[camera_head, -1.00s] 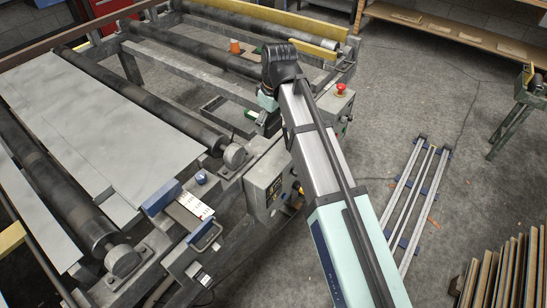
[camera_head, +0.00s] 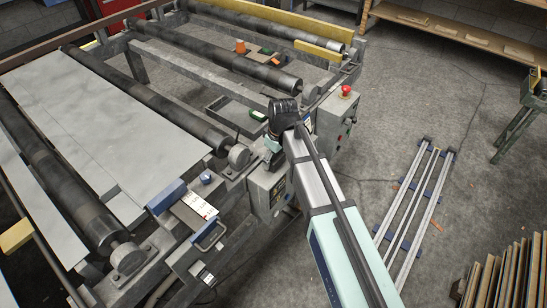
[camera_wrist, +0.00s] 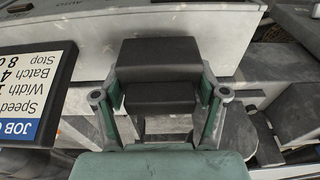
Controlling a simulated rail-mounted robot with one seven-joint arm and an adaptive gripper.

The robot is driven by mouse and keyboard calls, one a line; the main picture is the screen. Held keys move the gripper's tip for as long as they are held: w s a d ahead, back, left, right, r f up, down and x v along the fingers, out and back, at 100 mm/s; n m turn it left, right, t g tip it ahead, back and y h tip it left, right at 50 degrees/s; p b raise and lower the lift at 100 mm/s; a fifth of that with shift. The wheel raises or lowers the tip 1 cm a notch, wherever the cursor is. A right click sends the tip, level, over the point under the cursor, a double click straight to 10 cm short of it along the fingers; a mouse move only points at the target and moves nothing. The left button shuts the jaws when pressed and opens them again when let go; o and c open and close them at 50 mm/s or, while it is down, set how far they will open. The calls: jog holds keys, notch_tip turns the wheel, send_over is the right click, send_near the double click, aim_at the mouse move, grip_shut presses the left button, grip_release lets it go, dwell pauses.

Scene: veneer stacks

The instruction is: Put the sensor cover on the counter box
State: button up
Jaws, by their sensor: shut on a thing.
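My gripper (camera_wrist: 160,98) is shut on a dark, block-shaped piece, which I take to be the sensor cover (camera_wrist: 160,52). The piece sits between the two green fingers in the wrist view. In the head view my gripper (camera_head: 271,158) is partly hidden behind my wrist, and the cover cannot be made out. A grey box with a small display, likely the counter box (camera_head: 257,194), stands on the machine frame just below my gripper. From the head view I cannot tell whether they touch. In the wrist view a pale grey surface lies behind the cover.
A job card (camera_wrist: 30,92) is at the left in the wrist view. A grey control box with a red stop button (camera_head: 346,90) stands beyond my wrist. Rollers (camera_head: 150,100) and veneer sheets (camera_head: 110,115) fill the left. The floor at right holds metal rails (camera_head: 415,200).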

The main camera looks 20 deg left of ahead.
jog(key=shift+f, duration=0.25)
jog(key=shift+f, duration=0.15)
jog(key=o, duration=1.1)
jog(key=shift+o, duration=0.2)
